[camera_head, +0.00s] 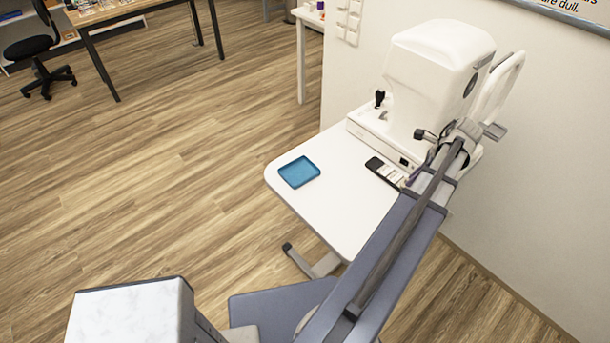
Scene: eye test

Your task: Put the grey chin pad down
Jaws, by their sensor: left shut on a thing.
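My left arm reaches up across the right of the view to my left gripper (470,133), beside the lower right side of the white eye-test machine (432,70). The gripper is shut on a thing. A small flat grey piece (495,131) sticks out to the right of it, below the machine's white looped frame (500,85); it looks like the grey chin pad. The fingertips and their contact are too small and partly covered to see well. My right gripper is not in view.
The machine stands on a small white table (335,205). A blue tray (299,172), which looks empty, lies near its left corner. A dark holder with pale items (385,171) lies nearer the machine. The tabletop between and in front of them is clear. A wall is behind.

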